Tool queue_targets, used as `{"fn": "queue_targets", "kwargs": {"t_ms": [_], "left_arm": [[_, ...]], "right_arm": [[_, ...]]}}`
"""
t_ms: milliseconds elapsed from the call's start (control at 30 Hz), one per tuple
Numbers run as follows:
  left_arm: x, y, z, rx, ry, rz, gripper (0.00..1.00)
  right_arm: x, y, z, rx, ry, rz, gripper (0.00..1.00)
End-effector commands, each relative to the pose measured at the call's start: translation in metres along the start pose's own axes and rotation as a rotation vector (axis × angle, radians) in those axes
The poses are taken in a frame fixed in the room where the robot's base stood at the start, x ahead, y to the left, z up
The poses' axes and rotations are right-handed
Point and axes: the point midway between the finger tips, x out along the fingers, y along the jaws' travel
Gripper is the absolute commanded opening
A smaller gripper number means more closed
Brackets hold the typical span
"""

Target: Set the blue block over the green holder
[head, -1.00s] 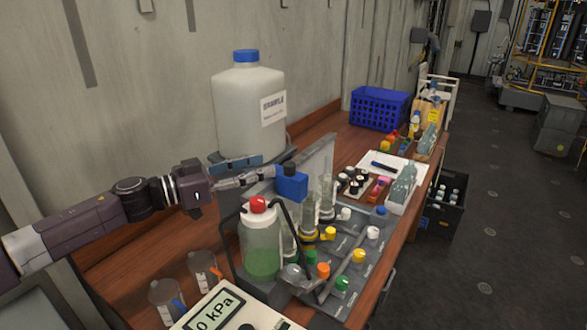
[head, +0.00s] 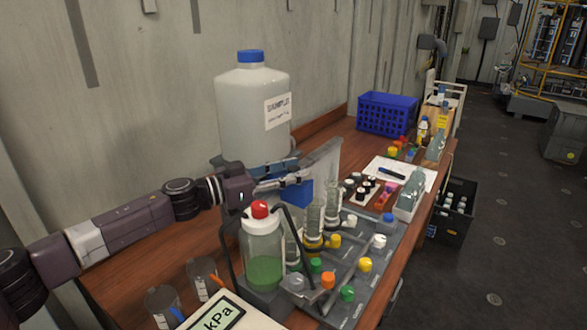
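The blue block (head: 299,193) hangs at the fingertips of my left gripper (head: 298,177), in front of the grey upright panel and above the rack's back. The gripper looks shut on it; the fingers cover its top. Below stands a grey rack (head: 378,262) with clear glass cylinders (head: 314,217) and several coloured caps, including a green cap (head: 347,293). I cannot clearly make out a green holder; the cylinder bases behind the bottle are partly hidden. A red-capped bottle with green liquid (head: 264,270) stands in front of the block. My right gripper is not in view.
A large white jug (head: 250,105) stands behind my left arm. A grey upright panel (head: 325,160) is beside the block. A gauge (head: 222,318) and clear cups (head: 163,303) are at the front. A blue basket (head: 386,112) stands farther back.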

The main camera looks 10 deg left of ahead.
Motion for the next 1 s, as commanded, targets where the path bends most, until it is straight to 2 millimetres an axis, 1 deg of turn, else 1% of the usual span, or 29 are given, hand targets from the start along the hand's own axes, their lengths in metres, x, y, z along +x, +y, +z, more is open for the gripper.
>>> {"fn": "queue_targets", "kwargs": {"t_ms": [267,600,633,867,933,1000], "left_arm": [[0.002,0.000,0.000,0.000,0.000,0.000,0.39],[0.002,0.000,0.000,0.000,0.000,0.000,0.02],[0.002,0.000,0.000,0.000,0.000,0.000,0.00],[0.001,0.000,0.000,0.000,0.000,-0.001,0.00],[-0.001,0.001,-0.001,-0.001,-0.001,-0.001,0.00],[-0.008,0.004,-0.002,-0.004,-0.002,-0.001,0.00]], "right_arm": [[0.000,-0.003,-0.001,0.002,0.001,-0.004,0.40],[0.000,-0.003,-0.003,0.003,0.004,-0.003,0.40],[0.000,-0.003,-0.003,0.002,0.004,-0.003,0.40],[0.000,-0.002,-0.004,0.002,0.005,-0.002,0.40],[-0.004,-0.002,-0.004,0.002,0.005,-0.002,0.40],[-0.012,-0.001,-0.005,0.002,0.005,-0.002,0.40]]}}
